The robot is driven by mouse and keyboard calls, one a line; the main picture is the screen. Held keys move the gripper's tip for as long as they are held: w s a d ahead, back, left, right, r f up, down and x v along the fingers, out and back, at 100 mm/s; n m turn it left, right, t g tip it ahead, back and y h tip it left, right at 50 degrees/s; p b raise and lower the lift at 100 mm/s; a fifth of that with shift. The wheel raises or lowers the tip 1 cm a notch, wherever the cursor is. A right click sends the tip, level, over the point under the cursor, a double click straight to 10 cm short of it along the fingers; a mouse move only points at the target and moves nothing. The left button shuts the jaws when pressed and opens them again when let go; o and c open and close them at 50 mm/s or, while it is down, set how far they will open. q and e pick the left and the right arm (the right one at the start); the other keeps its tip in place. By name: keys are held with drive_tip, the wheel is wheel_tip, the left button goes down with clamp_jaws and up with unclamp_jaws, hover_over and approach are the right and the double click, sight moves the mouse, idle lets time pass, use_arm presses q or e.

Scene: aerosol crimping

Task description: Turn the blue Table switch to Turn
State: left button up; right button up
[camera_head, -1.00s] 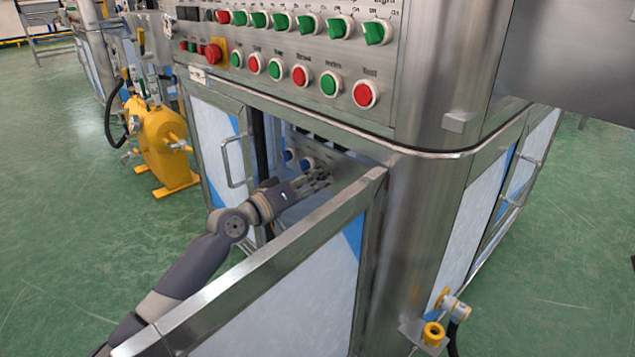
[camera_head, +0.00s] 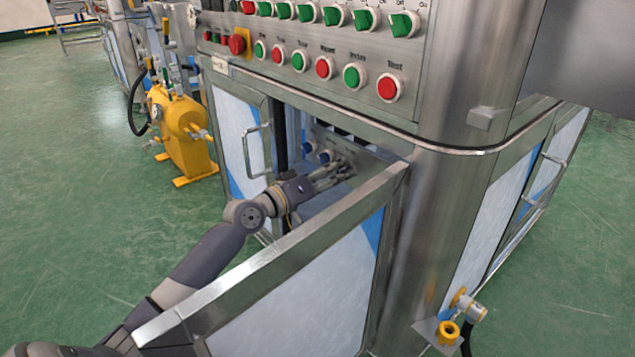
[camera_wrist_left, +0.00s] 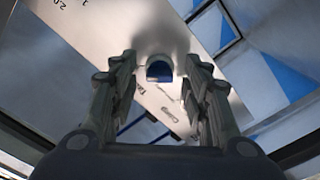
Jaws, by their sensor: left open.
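My left arm reaches over the open cabinet door into the lower cabinet of the machine. My left gripper (camera_head: 343,168) is in front of the small inner panel (camera_head: 365,156). In the left wrist view the left gripper (camera_wrist_left: 160,75) is open, with one finger on each side of a dark blue knob (camera_wrist_left: 159,71) on that panel. The fingers look apart from the knob. Printed labels show on the panel, but I cannot read the knob's label clearly. My right gripper is not in view.
Above is the main control panel with green switches (camera_head: 404,24) and red and green buttons (camera_head: 390,88). A steel column (camera_head: 425,230) stands right of the opening. A yellow tank (camera_head: 185,135) stands at left.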

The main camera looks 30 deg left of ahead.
use_arm(q)
drive_tip(key=v, duration=1.1)
drive_tip(key=shift+s, duration=0.2)
idle(1.9)
